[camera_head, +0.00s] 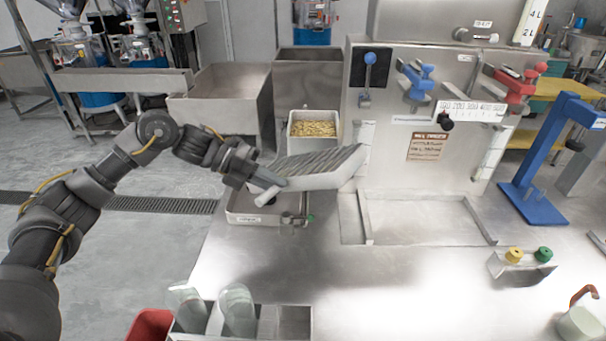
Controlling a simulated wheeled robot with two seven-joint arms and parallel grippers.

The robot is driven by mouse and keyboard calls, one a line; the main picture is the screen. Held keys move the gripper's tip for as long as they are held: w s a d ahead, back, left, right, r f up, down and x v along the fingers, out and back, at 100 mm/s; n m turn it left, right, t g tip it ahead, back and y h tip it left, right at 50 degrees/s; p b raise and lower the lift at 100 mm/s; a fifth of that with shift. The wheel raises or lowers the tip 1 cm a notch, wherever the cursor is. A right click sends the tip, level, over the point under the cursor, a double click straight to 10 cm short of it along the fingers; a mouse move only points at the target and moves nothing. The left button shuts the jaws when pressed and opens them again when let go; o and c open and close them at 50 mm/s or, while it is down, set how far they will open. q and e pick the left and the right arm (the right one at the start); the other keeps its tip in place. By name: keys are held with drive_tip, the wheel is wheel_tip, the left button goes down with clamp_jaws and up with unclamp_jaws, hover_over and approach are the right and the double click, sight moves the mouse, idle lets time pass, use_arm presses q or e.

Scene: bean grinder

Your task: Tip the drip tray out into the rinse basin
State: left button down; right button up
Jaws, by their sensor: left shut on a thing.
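The drip tray (318,168), a pale metal tray with a dark ribbed top, is in the air in front of the machine. My left gripper (268,188) is shut on its left end. The tray slants, its right end higher in the picture than the held end. The rinse basin (240,216), a low square metal basin with a small label on its front, sits on the table's left edge, below the gripper and the tray's left part. The tray and gripper hide part of its inside. My right gripper is not in view.
The grinder machine (425,150) stands behind, with an empty framed recess (420,243) at its foot. A bin of beans (313,117) is behind the tray. Glass cups in a holder (292,322) stand at the front. A blue stand (535,205) is at right. The middle table is clear.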

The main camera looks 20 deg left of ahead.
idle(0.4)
use_arm(q)
drive_tip(key=shift+n+h+b, duration=0.3)
drive_tip(key=shift+h+b, duration=0.5)
drive_tip(key=shift+b, duration=0.05)
drive_tip(key=shift+r, duration=0.1)
drive_tip(key=shift+w+a+r, duration=0.1)
drive_tip(key=shift+a+r, duration=0.25)
drive_tip(key=shift+r, duration=0.1)
drive_tip(key=shift+r, duration=0.1)
idle(0.5)
